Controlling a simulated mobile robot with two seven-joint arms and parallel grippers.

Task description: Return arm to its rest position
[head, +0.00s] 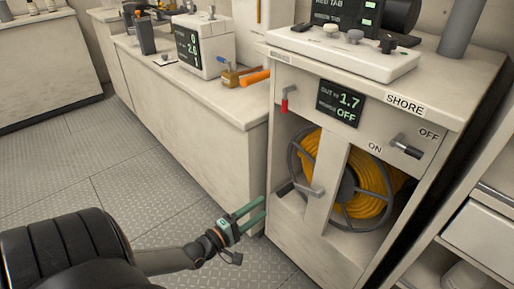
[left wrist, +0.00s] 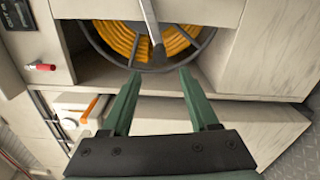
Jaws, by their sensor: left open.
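My left gripper (head: 251,214) has green fingers. It is open and empty in front of the lower left side of the shore power cabinet (head: 253,83), below the level of the cable reel. In the left wrist view the two fingers (left wrist: 162,95) are spread apart with nothing between them, pointing toward the reel. My left arm reaches in from the bottom left of the head view. My right gripper is in neither view.
The cabinet holds a yellow cable reel (head: 367,190), a red-handled lever (head: 285,101), a display and an ON/OFF switch (head: 405,146). A counter (head: 178,82) with instruments stands left. An open shelf (head: 461,245) stands right. Tread-plate floor (head: 67,200) is clear.

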